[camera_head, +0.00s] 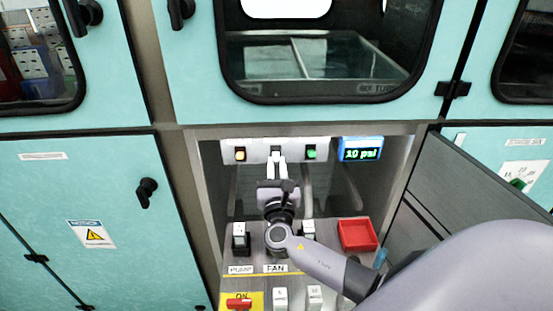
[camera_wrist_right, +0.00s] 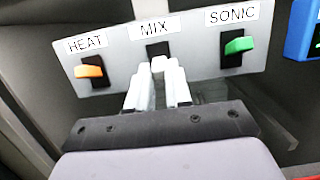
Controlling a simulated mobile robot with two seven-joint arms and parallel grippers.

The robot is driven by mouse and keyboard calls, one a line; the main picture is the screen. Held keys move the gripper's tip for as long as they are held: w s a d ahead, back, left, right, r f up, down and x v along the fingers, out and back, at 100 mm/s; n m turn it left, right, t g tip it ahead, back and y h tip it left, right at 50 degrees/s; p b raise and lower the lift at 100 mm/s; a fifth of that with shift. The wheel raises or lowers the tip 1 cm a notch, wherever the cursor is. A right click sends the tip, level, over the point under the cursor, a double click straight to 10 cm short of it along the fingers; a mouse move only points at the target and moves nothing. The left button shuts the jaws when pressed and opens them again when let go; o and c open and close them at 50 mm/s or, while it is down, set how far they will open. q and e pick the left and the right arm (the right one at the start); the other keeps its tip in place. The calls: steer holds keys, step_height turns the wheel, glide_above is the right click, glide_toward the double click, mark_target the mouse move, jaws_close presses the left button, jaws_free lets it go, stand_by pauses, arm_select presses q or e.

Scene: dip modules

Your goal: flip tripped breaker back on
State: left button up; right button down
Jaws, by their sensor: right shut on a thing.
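A pale switch panel (camera_head: 222,148) hangs at the top of the open bay. In the right wrist view it carries an orange switch (camera_wrist_right: 90,71) labelled HEAT, a MIX switch (camera_wrist_right: 158,63) and a green switch (camera_wrist_right: 240,45) labelled SONIC. My right gripper (camera_head: 277,157) reaches up to the middle switch. Its white fingers are closed around the small pale MIX lever, which they partly hide. The lever's exact position is hard to tell. My left gripper is not in view.
A blue display (camera_head: 361,149) reads 10 psi. Below are a pump switch (camera_head: 240,237), a red tray (camera_head: 358,235), white levers (camera_head: 280,298) and a red ON handle (camera_head: 238,303) on yellow. My right arm crosses the lower bay. An open grey door panel (camera_head: 470,195) stands right.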

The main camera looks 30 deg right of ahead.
steer(key=shift+s+r+g+y+p, duration=0.1)
steer(key=shift+r+g+y+p, duration=0.55)
steer(key=shift+g, duration=0.25)
steer(key=shift+r+g+y, duration=0.35)
steer(key=shift+g+y, duration=0.2)
steer(key=shift+g, duration=0.3)
steer(key=shift+r+g+y, duration=0.3)
steer(key=shift+g+y, duration=0.2)
steer(key=shift+g, duration=0.35)
steer(key=shift+w+g, duration=0.2)
steer(key=shift+g, duration=0.1)
steer(key=c, duration=1)
jaws_free()
steer(key=shift+c, duration=0.2)
steer(key=shift+r, duration=0.1)
steer(key=v, duration=0.7)
steer(key=shift+s+d, duration=0.1)
